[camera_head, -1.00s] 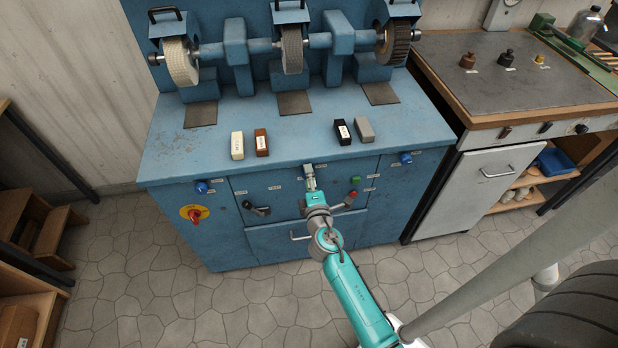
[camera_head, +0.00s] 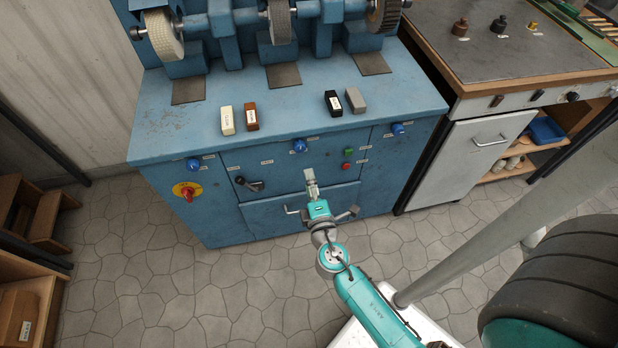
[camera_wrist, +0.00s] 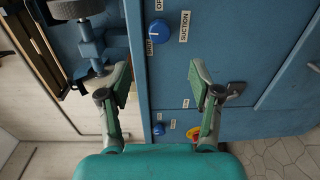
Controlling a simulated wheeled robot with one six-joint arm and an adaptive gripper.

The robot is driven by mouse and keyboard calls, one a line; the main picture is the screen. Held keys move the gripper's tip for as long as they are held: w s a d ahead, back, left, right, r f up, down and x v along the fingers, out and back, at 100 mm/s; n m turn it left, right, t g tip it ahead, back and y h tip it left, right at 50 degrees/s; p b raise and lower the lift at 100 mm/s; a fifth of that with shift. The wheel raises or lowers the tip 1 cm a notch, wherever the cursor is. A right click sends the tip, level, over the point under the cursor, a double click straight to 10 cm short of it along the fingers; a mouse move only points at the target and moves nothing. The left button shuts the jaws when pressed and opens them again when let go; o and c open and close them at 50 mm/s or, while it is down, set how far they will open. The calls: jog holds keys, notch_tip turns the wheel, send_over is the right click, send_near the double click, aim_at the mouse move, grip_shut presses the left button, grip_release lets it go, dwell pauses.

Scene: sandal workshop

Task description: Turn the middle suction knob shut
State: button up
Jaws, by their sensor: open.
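The middle suction knob (camera_head: 300,146) is a blue round knob on the front of the blue grinding machine, just under the worktop edge. It also shows in the wrist view (camera_wrist: 158,32), beside a label reading SUCTION; its exact setting is too small to read. My gripper (camera_head: 311,178) is in front of the machine and appears below the knob in the head view. In the wrist view its fingers (camera_wrist: 160,82) are spread wide with nothing between them, and the knob lies beyond them, toward the top of the picture. I see no contact with the knob.
A left blue knob (camera_head: 193,165) and a right one (camera_head: 398,129) sit on the same front. A red and yellow switch (camera_head: 187,191), a black lever (camera_head: 248,184), and a green button (camera_head: 348,151) and red button (camera_head: 347,166) are nearby. The stone floor (camera_head: 130,270) is clear at front left.

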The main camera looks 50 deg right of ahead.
aim_at(300, 150)
jog(key=w+d+m, duration=0.2)
jog(key=w+m, duration=0.1)
jog(key=m, duration=0.3)
jog(key=w+d+m, duration=0.2)
jog(key=w+m, duration=0.1)
jog(key=m, duration=0.3)
jog(key=w+d+m, duration=0.2)
jog(key=w+m, duration=0.2)
jog(key=m, duration=0.2)
jog(key=shift+d+f+h, duration=0.2)
jog(key=shift+f+h, duration=0.05)
jog(key=shift+h, duration=0.15)
jog(key=c, duration=1.1)
